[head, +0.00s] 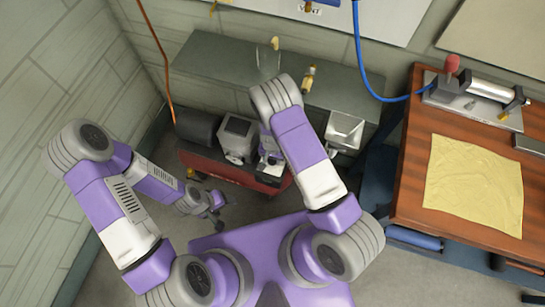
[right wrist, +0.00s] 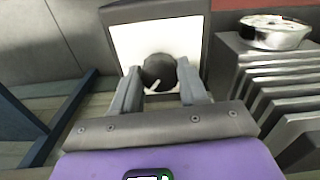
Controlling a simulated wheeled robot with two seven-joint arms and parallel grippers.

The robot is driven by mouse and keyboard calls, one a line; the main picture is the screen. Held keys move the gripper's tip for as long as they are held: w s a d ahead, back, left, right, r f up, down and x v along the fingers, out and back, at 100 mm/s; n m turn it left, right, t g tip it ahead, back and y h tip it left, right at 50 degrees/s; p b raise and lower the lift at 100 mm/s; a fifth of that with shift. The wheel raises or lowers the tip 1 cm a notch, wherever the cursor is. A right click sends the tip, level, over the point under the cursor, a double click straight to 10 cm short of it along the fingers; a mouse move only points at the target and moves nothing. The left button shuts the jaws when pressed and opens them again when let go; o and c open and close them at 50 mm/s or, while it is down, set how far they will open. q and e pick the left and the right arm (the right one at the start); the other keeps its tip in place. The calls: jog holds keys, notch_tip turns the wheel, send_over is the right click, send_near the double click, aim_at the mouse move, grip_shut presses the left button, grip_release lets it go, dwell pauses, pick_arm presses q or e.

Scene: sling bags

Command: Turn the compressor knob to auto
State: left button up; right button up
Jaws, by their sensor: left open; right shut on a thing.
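The knob's white pointer mark slants toward the lower left of that picture. No auto label can be read. My right gripper (head: 270,165) is shut on the knob, one finger on each side. In the head view the knob is hidden. My left gripper (head: 216,212) is open and empty, low over the floor.
A grey shelf (head: 215,60) runs above the compressor. A wooden workbench (head: 409,190) with a yellow cloth (head: 470,185) stands at the right. A blue hose (head: 359,45) hangs from above. Grey ribbed metal (right wrist: 270,85) lies close right of my right fingers.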

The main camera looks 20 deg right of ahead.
jog(key=m+p, duration=0.1)
jog(key=m, duration=0.4)
jog(key=shift+m, duration=0.3)
jog(key=shift+m+p, duration=0.5)
jog(key=shift+m, duration=1.6)
jog(key=o, duration=1.1)
jog(key=shift+c, duration=0.2)
jog(key=shift+r, duration=0.1)
notch_tip(320, 180, up, 7)
jog(key=p, duration=0.2)
jog(key=shift+r+p, duration=0.2)
jog(key=shift+p, duration=0.2)
